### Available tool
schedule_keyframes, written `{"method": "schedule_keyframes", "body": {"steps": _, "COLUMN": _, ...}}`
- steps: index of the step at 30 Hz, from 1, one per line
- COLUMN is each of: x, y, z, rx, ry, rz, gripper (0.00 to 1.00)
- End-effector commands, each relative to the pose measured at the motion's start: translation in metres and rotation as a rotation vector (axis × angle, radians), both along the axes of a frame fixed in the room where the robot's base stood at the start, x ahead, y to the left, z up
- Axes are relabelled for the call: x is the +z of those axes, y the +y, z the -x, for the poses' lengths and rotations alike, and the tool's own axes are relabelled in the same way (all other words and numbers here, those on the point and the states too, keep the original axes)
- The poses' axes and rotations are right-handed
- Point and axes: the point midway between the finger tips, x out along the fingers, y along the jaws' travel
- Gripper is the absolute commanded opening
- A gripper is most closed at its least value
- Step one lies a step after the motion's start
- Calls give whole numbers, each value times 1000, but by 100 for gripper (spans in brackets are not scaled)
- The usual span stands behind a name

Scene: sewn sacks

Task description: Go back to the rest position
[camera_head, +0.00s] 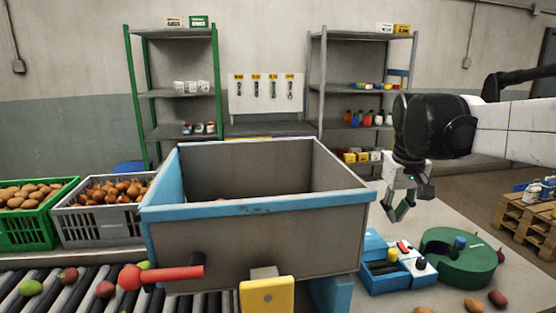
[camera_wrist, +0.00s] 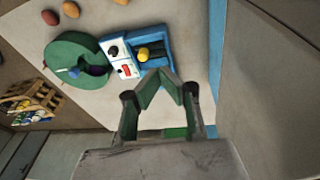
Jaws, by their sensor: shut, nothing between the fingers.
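My gripper (camera_head: 399,212) hangs at the end of my arm, just right of the large grey bin with the blue rim (camera_head: 258,208). It is above the table (camera_head: 440,210) and apart from the things there. In the wrist view my gripper (camera_wrist: 160,74) has its fingertips together with nothing between them. The bin's grey wall also shows at the right of the wrist view (camera_wrist: 262,90).
Below my gripper are a blue-and-white device (camera_head: 397,263) and a round green piece (camera_head: 458,258). Left are a green crate (camera_head: 35,232), a grey crate (camera_head: 97,228) and a roller conveyor (camera_head: 75,290). Shelves stand behind. A wooden pallet (camera_head: 530,215) is at right.

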Motion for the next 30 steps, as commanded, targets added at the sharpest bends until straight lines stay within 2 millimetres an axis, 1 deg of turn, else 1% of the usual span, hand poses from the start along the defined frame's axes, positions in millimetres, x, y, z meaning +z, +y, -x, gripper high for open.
{"method": "schedule_keyframes", "body": {"steps": 1, "x": -2, "y": 6, "z": 15, "rx": -3, "ry": -23, "rz": -2, "gripper": 0}}
{"method": "schedule_keyframes", "body": {"steps": 3, "x": -5, "y": 12, "z": 32, "rx": -7, "ry": -56, "rz": -7, "gripper": 0}}
{"method": "schedule_keyframes", "body": {"steps": 11, "x": -23, "y": 32, "z": 90, "rx": -28, "ry": -170, "rz": -26, "gripper": 0}}
{"method": "schedule_keyframes", "body": {"steps": 17, "x": -48, "y": 46, "z": 136, "rx": -43, "ry": -264, "rz": -49, "gripper": 0}}
{"method": "schedule_keyframes", "body": {"steps": 21, "x": -70, "y": 54, "z": 166, "rx": -54, "ry": -328, "rz": -69, "gripper": 0}}
{"method": "schedule_keyframes", "body": {"steps": 24, "x": -85, "y": 58, "z": 182, "rx": -62, "ry": -368, "rz": -82, "gripper": 0}}
{"method": "schedule_keyframes", "body": {"steps": 27, "x": -96, "y": 61, "z": 194, "rx": -67, "ry": -397, "rz": -92, "gripper": 0}}
{"method": "schedule_keyframes", "body": {"steps": 30, "x": -103, "y": 63, "z": 200, "rx": -70, "ry": -415, "rz": -99, "gripper": 0}}
